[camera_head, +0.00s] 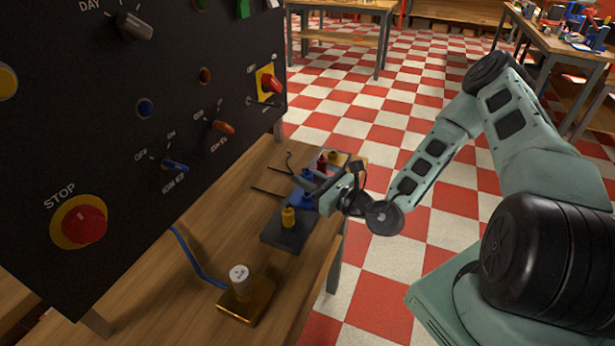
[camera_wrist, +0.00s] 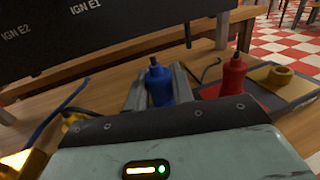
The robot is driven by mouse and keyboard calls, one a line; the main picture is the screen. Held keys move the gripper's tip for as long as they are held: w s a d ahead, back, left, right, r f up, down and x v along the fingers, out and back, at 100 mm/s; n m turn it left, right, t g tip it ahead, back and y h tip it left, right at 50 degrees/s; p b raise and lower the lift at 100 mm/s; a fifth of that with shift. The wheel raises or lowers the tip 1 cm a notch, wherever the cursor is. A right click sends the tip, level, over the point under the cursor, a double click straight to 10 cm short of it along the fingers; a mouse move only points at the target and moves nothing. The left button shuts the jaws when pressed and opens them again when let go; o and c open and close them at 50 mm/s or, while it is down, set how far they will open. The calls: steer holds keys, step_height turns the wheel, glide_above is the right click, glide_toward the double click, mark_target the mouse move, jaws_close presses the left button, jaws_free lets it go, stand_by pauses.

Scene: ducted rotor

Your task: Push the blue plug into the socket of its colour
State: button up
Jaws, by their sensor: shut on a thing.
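The blue plug (camera_wrist: 158,84) stands upright between the two fingers of my gripper (camera_wrist: 160,88) in the wrist view, its dark tip pointing up. My gripper (camera_head: 312,194) is shut on it in the head view, over the dark rack (camera_head: 283,239) on the wooden bench. The plug (camera_head: 303,199) is partly hidden there by the gripper. I cannot tell whether its base is still in the rack.
A yellow plug (camera_head: 288,217) and a red plug (camera_wrist: 233,76) stand on either side of the blue one. The panel carries a red STOP button (camera_head: 84,224), a blue switch (camera_head: 175,167) and other knobs. A brass block with a white-topped post (camera_head: 243,298) stands on the near bench.

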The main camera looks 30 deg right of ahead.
steer(key=shift+f+b, duration=0.45)
steer(key=shift+f, duration=0.7)
steer(key=o, duration=1.1)
steer(key=shift+c, duration=0.2)
steer(key=shift+s, duration=0.1)
steer(key=p+v, duration=0.2)
steer(key=v, duration=1.5)
